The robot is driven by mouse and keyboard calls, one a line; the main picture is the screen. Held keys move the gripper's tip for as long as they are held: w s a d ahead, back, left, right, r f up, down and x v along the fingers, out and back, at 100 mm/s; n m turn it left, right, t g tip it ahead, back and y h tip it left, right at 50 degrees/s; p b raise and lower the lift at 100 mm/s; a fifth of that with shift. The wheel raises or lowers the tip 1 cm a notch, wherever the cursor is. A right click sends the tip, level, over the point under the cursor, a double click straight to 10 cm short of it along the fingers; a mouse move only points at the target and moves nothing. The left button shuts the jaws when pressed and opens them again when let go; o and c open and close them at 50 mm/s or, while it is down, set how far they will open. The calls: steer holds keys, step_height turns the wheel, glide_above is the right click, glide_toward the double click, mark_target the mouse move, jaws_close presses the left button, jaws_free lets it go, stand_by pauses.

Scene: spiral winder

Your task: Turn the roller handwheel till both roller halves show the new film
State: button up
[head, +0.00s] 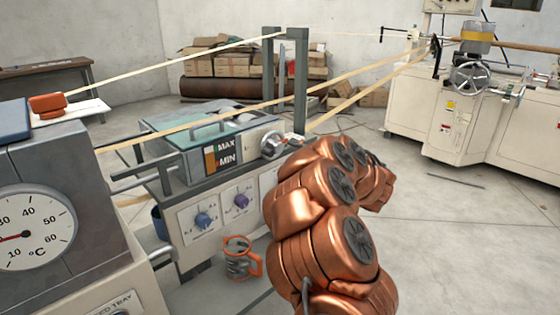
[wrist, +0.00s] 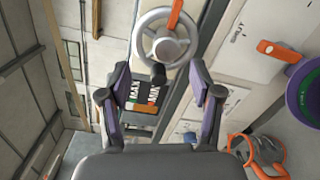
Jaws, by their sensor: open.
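The handwheel (head: 272,143) sits at the right end of the glass-lidded bath box, beside the MAX/MIN level window (head: 222,156). In the wrist view the handwheel (wrist: 147,33) is a silver spoked ring with an orange pointer-like bar at its top and a dark knob (wrist: 158,73) at its lower rim. My gripper (wrist: 159,93) is open, with a finger on each side below the wheel; the knob appears between and beyond the fingertips. I cannot tell any contact. In the head view my arm hides the gripper. A pale roller (head: 228,112) shows faintly under the lid; its film state is unclear.
Pale strips (head: 250,107) run across above the bath to the winder. An orange-handled jug (head: 238,258) stands below the bath front. A dial gauge (head: 28,228) is on the left cabinet. Another large handwheel (head: 473,75) is on the right machine. Open floor lies right.

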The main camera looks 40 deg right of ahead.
mark_target(279, 149)
steer(key=shift+n+y, duration=0.4)
steer(key=shift+w+a+f+b, duration=0.1)
steer(key=shift+w+f+b, duration=0.15)
steer(key=shift+w, duration=0.95)
steer(key=shift+w+a+f+b, duration=0.1)
steer(key=shift+w+f, duration=0.1)
steer(key=shift+w, duration=0.95)
steer(key=shift+w+f+b, duration=0.2)
steer(key=shift+w+f, duration=0.05)
steer(key=shift+w, duration=0.95)
steer(key=c, duration=1.1)
steer(key=shift+c, duration=0.2)
